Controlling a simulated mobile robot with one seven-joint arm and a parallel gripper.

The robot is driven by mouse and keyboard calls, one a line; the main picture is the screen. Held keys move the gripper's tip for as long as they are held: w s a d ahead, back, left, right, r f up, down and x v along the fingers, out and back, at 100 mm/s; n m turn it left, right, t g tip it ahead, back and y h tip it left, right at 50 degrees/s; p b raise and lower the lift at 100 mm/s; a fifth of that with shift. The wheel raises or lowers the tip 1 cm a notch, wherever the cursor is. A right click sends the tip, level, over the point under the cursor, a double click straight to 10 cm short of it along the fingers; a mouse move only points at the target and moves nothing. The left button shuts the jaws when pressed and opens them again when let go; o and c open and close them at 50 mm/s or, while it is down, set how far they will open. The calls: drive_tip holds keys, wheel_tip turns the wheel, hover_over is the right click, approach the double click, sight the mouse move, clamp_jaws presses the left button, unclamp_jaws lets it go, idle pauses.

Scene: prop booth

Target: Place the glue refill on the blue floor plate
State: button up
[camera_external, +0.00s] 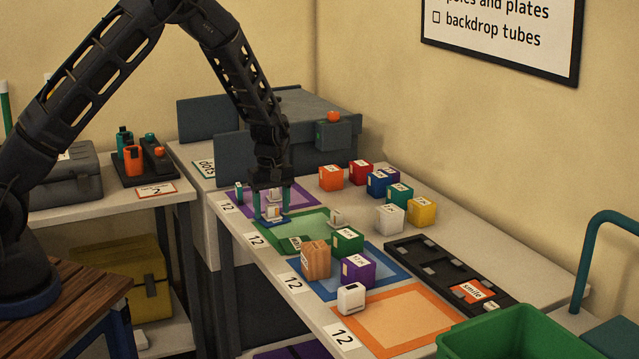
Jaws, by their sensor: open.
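The blue floor plate (391,273) lies on the long table between the green and orange plates. A purple cube (358,271) stands on it, and a tan wood-grained block (316,260) stands at its left part. My gripper (271,203) is open, pointing down over the purple plate (305,197) near its border with the green one. A small white and blue item (272,213) is low at the fingertips; whether the fingers touch it is unclear. I cannot tell for certain whether this item is the glue refill; its label is too small to read.
A green cube (347,241) stands beside the blue plate. A white boxy item (351,298) sits by the orange plate (440,318). Several coloured cubes stand behind. A black tray (430,262) and green bin (520,335) are at right. The orange plate's middle is clear.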

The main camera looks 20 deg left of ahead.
sight(271, 206)
wheel_tip(271, 206, up, 12)
drive_tip(key=s+a+r+m+h, duration=0.1)
drive_tip(key=s+a+r, duration=0.3)
drive_tip(key=a+r, duration=0.3)
drive_tip(key=s+a+r+m+t, duration=0.1)
drive_tip(key=s+a+r+m, duration=0.1)
drive_tip(key=s+a+r, duration=0.35)
drive_tip(key=s+a+r+m+h, duration=0.1)
drive_tip(key=s+a+r, duration=0.2)
drive_tip(key=a+r, duration=0.5)
drive_tip(key=s+a+r+m+t, duration=0.1)
drive_tip(key=s+a, duration=0.3)
drive_tip(key=s, duration=0.4)
drive_tip(key=s+a+r+m+t+y, duration=0.1)
drive_tip(key=s+a+r+m, duration=0.1)
drive_tip(key=s+a, duration=0.3)
drive_tip(key=s+a+r+m+t+y, duration=0.1)
drive_tip(key=s+a, duration=0.3)
drive_tip(key=s, duration=0.7)
drive_tip(key=shift+s+a+r+m+t, duration=0.2)
drive_tip(key=shift+a+r+m+t, duration=0.1)
drive_tip(key=shift+r+m, duration=0.3)
